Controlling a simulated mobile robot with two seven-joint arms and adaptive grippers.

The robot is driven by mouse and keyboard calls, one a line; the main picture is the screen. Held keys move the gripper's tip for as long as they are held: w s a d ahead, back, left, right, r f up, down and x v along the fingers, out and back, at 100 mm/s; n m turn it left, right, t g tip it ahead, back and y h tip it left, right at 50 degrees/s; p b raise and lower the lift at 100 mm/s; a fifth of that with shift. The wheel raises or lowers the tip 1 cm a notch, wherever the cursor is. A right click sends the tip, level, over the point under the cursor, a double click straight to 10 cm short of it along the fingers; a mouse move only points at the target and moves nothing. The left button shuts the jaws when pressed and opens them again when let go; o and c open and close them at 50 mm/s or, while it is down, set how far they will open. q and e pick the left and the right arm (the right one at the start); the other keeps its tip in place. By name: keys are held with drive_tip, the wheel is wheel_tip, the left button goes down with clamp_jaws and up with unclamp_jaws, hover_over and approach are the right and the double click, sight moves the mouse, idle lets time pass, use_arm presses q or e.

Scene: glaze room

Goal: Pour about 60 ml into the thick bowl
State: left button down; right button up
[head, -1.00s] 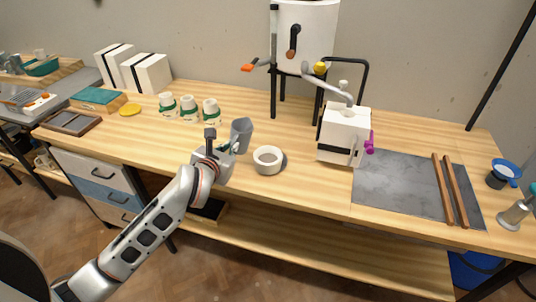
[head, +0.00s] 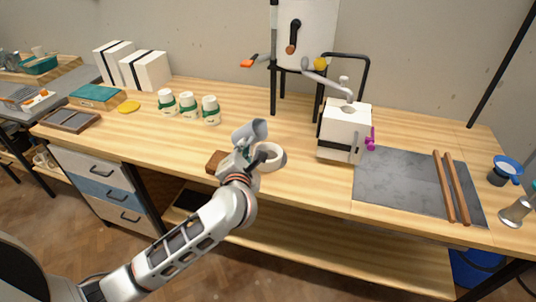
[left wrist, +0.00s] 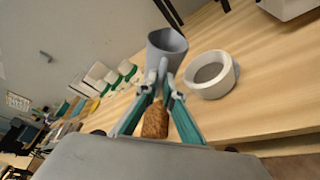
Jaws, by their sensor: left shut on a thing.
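The thick white bowl (head: 271,157) stands on the wooden table near its front edge. It also shows in the left wrist view (left wrist: 211,86), right of the cup. My left gripper (head: 241,149) is shut on a grey cup (head: 249,131) and holds it above the table, just left of the bowl. The cup is tilted, its mouth turned to the right, toward the bowl. In the left wrist view my fingertips (left wrist: 163,80) close on the grey cup (left wrist: 166,52). Any liquid or stream is not visible. My right gripper is not in view.
A brown cork-like block (head: 215,162) lies left of my gripper. Several white and green jars (head: 189,105) stand behind to the left. A white box-shaped device (head: 344,131) stands right of the bowl, beside a grey slab (head: 395,185) with two wooden strips.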

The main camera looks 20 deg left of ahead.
use_arm(q)
drive_tip(key=shift+d+r+m+t+y+b, duration=0.2)
drive_tip(key=shift+m+t+y+b, duration=0.3)
drive_tip(key=shift+m, duration=0.6)
drive_tip(key=shift+r, duration=0.1)
drive_tip(key=shift+d+r+m+b, duration=0.15)
drive_tip(key=shift+m+b, duration=0.15)
drive_tip(key=shift+m, duration=0.3)
